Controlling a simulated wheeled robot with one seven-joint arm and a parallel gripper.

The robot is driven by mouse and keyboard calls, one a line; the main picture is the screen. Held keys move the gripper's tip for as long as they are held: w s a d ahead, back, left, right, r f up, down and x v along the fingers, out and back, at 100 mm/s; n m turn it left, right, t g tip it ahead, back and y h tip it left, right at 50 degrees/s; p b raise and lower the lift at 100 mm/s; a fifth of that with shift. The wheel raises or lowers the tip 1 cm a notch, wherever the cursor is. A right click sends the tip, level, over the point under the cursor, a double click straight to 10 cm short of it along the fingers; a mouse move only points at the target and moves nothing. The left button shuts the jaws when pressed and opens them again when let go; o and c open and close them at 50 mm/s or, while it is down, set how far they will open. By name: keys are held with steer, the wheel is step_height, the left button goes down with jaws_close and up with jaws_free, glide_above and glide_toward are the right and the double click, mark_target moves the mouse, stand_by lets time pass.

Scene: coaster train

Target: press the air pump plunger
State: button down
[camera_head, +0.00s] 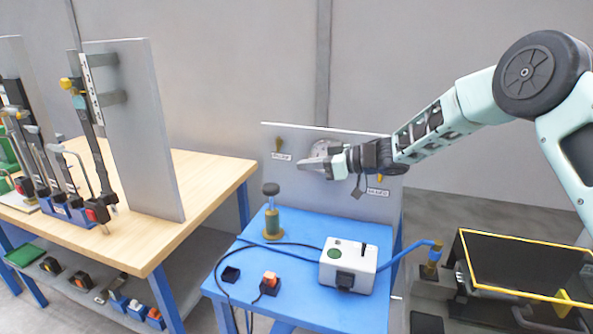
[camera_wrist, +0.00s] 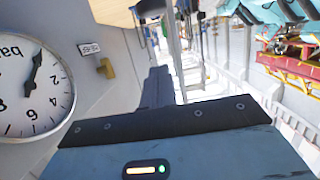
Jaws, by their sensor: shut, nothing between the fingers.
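The air pump (camera_head: 272,224) stands upright on the blue table, left of its middle. It has a brass and green body, and its plunger (camera_head: 271,190) ends in a round dark knob on a thin rod, standing up above the body. My gripper (camera_head: 303,165) is shut and empty. It points left in front of the grey panel, higher than the plunger and to its right in the head view, not touching it. In the wrist view the shut fingers (camera_wrist: 157,88) show at the centre; I cannot make out the pump there.
A pressure gauge (camera_wrist: 32,92) is on the panel (camera_head: 285,188) beside my gripper. A white box (camera_head: 348,268), an orange switch (camera_head: 270,282) and cables lie on the blue table (camera_head: 310,240). A wooden bench (camera_head: 205,175) with tools stands left.

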steer(key=p, duration=0.3)
glide_above(271, 189)
steer(key=w+d, duration=0.1)
steer(key=d, duration=0.1)
steer(key=f, duration=0.2)
steer(key=shift+f+p, duration=0.55)
steer(key=shift+f, duration=1.5)
